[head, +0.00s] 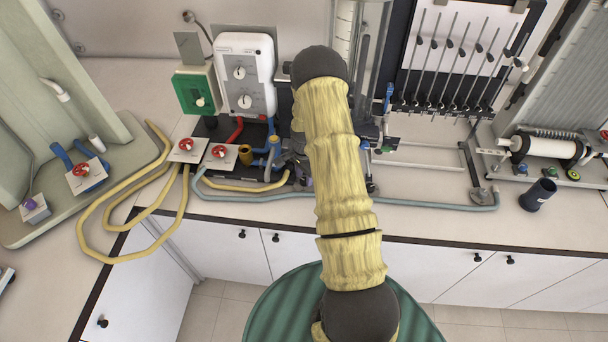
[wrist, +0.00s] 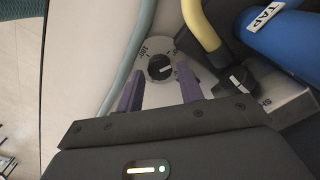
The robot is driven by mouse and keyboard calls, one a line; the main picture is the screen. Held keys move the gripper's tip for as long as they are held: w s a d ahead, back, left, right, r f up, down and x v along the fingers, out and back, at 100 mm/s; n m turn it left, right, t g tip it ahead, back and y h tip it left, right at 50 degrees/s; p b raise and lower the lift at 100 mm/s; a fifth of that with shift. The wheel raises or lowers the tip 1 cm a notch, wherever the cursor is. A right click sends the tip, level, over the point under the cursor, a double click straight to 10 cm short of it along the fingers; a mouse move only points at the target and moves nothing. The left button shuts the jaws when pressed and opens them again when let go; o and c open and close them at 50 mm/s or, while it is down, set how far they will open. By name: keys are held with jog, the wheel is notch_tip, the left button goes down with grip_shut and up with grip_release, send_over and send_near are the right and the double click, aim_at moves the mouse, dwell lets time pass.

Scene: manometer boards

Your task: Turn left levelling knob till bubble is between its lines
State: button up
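In the wrist view a small black knob (wrist: 161,67) with a white pointer mark sits on a round pale dial plate (wrist: 152,52) with printed lettering. My gripper (wrist: 160,76) has two purple fingers, open, one to each side of the knob in the picture. Gaps show between the fingers and the knob; whether the tips are level with it I cannot tell. A second black knob (wrist: 240,80) with a white mark is on a grey plate to the right. Which is the left levelling knob is not clear. No bubble or lines can be made out. In the head view my arm hides this area.
In the wrist view a grey-green hose (wrist: 127,50) runs close on the left, a yellow hose (wrist: 201,25) and a blue tap (wrist: 292,42) close on the right. In the head view, a white gauge unit (head: 245,72) and a tube board (head: 460,50) stand behind.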

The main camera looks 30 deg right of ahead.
jog(key=shift+f, duration=0.65)
jog(key=c, duration=0.7)
jog(key=shift+n+b, duration=0.35)
jog(key=shift+n, duration=0.05)
jog(key=n+b, duration=0.3)
jog(key=n, duration=0.1)
jog(key=shift+f+b, duration=0.15)
jog(key=shift+b, duration=0.2)
jog(key=n+b, duration=0.1)
jog(key=n, duration=0.2)
jog(key=shift+b, duration=0.3)
jog(key=shift+r+n+b, duration=0.2)
jog(key=shift+n+b, duration=0.55)
jog(key=shift+n, duration=1.05)
